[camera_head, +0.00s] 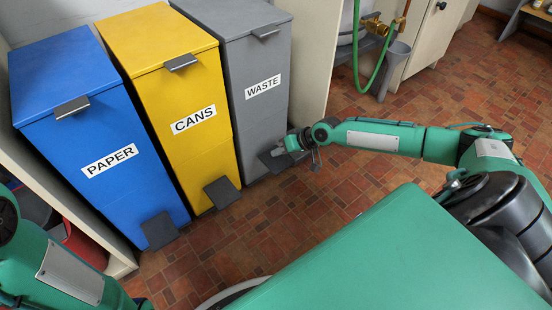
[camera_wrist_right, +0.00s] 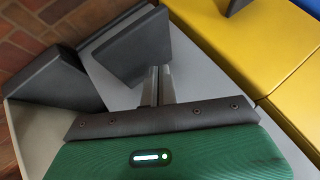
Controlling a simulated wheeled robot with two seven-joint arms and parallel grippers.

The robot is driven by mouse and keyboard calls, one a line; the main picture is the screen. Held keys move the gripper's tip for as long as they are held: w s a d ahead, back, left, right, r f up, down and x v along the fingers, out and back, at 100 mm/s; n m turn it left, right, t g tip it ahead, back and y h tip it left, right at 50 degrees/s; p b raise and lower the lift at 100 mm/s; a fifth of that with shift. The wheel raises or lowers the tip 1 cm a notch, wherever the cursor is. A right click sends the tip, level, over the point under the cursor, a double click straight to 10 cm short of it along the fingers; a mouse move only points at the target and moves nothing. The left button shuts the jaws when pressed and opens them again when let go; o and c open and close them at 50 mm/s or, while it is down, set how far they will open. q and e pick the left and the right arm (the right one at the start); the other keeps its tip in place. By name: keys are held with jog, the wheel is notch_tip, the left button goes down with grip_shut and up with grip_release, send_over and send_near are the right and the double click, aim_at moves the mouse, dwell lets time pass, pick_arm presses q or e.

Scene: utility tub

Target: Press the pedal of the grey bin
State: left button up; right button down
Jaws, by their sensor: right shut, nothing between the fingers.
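The grey bin (camera_head: 258,95), labelled WASTE, stands at the right end of a row of three. Its dark pedal (camera_head: 271,163) sticks out low at the front. My right gripper (camera_head: 285,148) is low in front of the grey bin, at the pedal. In the right wrist view, its closed, empty fingers (camera_wrist_right: 158,82) lie close beside a dark plate (camera_wrist_right: 130,46), which looks like the pedal. I cannot tell whether they touch it. The grey bin's lid looks closed. My left arm shows at lower left, but its gripper is out of view.
The yellow CANS bin (camera_head: 168,92) and blue PAPER bin (camera_head: 90,135) stand to the left, each with a dark pedal. A pale cabinet panel (camera_head: 312,60) borders the grey bin on the right. The brick floor (camera_head: 345,185) in front is clear.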

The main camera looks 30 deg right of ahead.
dwell(0.5)
jog(key=shift+f, duration=0.1)
jog(key=shift+f, duration=0.3)
jog(key=shift+f, duration=0.4)
dwell(0.5)
